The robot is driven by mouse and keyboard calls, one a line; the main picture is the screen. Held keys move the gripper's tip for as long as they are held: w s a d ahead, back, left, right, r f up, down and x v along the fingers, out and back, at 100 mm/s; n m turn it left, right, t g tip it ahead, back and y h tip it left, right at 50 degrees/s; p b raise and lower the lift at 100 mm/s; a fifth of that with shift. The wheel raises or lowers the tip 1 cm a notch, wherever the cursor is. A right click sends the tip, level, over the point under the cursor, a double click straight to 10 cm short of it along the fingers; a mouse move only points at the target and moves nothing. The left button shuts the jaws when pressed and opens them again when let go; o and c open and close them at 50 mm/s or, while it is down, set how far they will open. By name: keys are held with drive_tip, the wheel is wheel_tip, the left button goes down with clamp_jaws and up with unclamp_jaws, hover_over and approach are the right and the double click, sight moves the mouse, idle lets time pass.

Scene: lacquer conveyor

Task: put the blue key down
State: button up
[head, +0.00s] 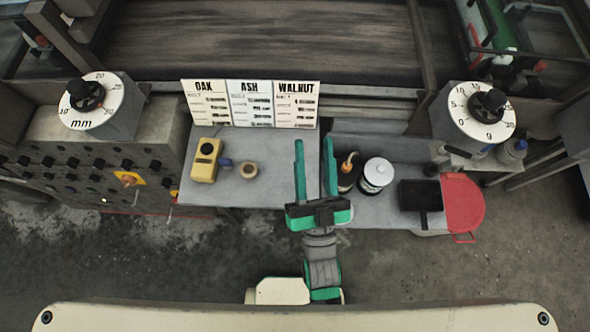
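My gripper (313,145) is over the middle of the grey workbench (265,150). Its two green fingers stand apart, and I see nothing held between them. A small blue item (226,163) lies on the bench to the left of my gripper, against the right side of a yellow device (205,160). It may be the blue key, but it is too small to tell its shape. No other blue key shows.
A small round tan pot (249,171) stands right of the blue item. A white-lidded can (377,173), a dark jar with an orange-tipped tool (347,170) and a black tray (420,195) stand on the right. OAK, ASH and WALNUT cards (250,104) stand behind.

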drive_tip(key=s+a+f+n+g+h, duration=0.1)
drive_tip(key=s+a+f+g, duration=0.1)
drive_tip(key=s+f+g, duration=0.2)
drive_tip(key=s+a+f+n+g+h, duration=0.1)
drive_tip(key=s+f+g, duration=0.3)
drive_tip(key=s+f, duration=0.6)
wheel_tip(320, 180, down, 2)
drive_tip(key=shift+s+a+f, duration=0.1)
drive_tip(key=shift+s+a, duration=0.3)
drive_tip(key=shift+a, duration=0.05)
drive_tip(key=shift+c, duration=1)
drive_tip(key=shift+a, duration=0.1)
